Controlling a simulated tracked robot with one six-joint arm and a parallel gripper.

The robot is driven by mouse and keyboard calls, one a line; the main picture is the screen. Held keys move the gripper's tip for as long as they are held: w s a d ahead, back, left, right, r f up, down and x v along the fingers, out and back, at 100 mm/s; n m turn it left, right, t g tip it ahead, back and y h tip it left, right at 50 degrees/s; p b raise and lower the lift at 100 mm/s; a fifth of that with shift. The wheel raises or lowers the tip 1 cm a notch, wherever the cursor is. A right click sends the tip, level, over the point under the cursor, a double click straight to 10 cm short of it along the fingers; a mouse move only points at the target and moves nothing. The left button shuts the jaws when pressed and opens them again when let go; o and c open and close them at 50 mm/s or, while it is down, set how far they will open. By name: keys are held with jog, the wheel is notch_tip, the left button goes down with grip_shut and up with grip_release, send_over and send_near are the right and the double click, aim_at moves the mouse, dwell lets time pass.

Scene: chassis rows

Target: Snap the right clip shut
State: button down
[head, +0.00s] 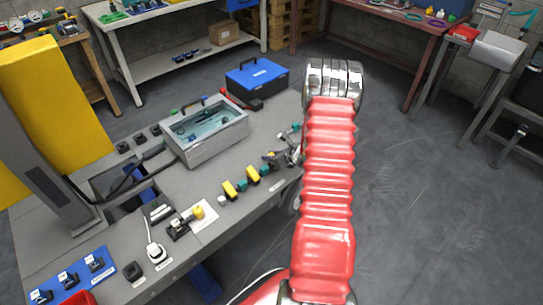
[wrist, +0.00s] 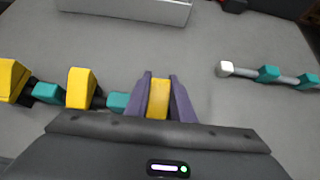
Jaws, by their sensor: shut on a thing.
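The right clip (wrist: 158,98) is a yellow piece in the wrist view, at the right end of a row of yellow clips and teal blocks. My gripper (wrist: 158,92) is shut on it, one purple-grey finger against each side. Whether this clip is flipped up or pressed down cannot be told. To its left are a middle yellow clip (wrist: 82,88) and a left yellow clip (wrist: 12,80), partly cut off by the frame edge. In the head view these two show as yellow pieces (head: 253,175) (head: 229,189); the right clip is hidden by my gripper (head: 272,158).
A teal block (wrist: 118,102) sits beside the held clip. A separate rod with teal blocks (wrist: 268,73) and a white end lies to the right. Behind stand a grey open box (head: 208,145) and a blue toolbox (head: 257,78). Grey bench top between them is clear.

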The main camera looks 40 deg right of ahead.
jog(key=c, duration=1.5)
grip_release()
jog(key=v, duration=1.3)
jog(key=shift+s+r, duration=0.25)
